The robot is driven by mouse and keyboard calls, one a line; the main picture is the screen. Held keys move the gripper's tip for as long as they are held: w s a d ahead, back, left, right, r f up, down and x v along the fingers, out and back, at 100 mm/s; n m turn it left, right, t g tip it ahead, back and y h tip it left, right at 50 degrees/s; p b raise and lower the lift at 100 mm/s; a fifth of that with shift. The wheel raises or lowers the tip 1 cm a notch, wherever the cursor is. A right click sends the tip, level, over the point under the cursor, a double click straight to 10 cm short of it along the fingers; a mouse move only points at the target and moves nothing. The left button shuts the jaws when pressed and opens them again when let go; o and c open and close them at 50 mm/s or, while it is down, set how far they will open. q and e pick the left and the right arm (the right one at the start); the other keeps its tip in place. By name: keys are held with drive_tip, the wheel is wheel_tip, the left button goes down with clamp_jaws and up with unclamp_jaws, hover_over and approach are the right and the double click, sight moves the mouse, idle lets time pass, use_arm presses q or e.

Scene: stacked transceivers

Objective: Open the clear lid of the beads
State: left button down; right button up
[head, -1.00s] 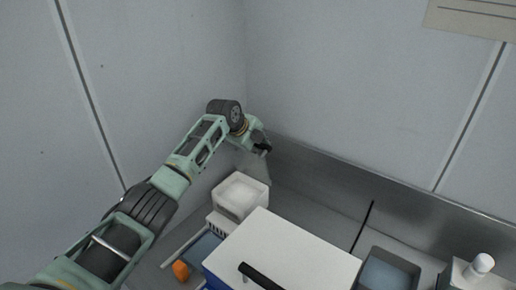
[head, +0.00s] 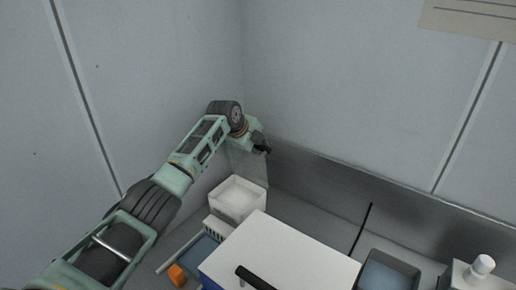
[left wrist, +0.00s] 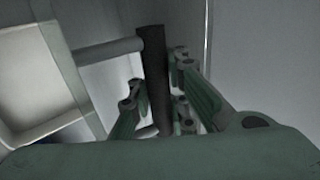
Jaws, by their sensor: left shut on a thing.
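The bead box (head: 238,212) is a white open-topped box at the left back of the bench, with pale contents. Its clear lid (head: 246,168) stands raised, roughly upright, at the box's back edge. My left gripper (head: 264,147) is at the lid's upper right, shut on it. In the left wrist view, a dark bar (left wrist: 152,75) lies between the fingers, and a grey rod joins it toward the lid's side. Part of the white box (left wrist: 30,80) shows at the left there. My right gripper is not in view.
A large white-topped box (head: 285,252) with a black handle (head: 255,277) stands in front. An orange thing (head: 177,275) lies at lower left. A grey bin (head: 388,272) and a white-capped bottle (head: 482,266) are at right. Walls close in behind and left.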

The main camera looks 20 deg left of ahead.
use_arm(q)
drive_tip(key=shift+w+d+r, duration=0.15)
drive_tip(key=shift+w+r, duration=0.15)
drive_tip(key=shift+r, duration=0.35)
drive_tip(key=c, duration=2)
unclamp_jaws()
drive_tip(key=shift+w+d+f, duration=0.1)
drive_tip(key=shift+f, duration=0.05)
drive_tip(key=shift+s+f, duration=0.15)
drive_tip(key=shift+s, duration=0.05)
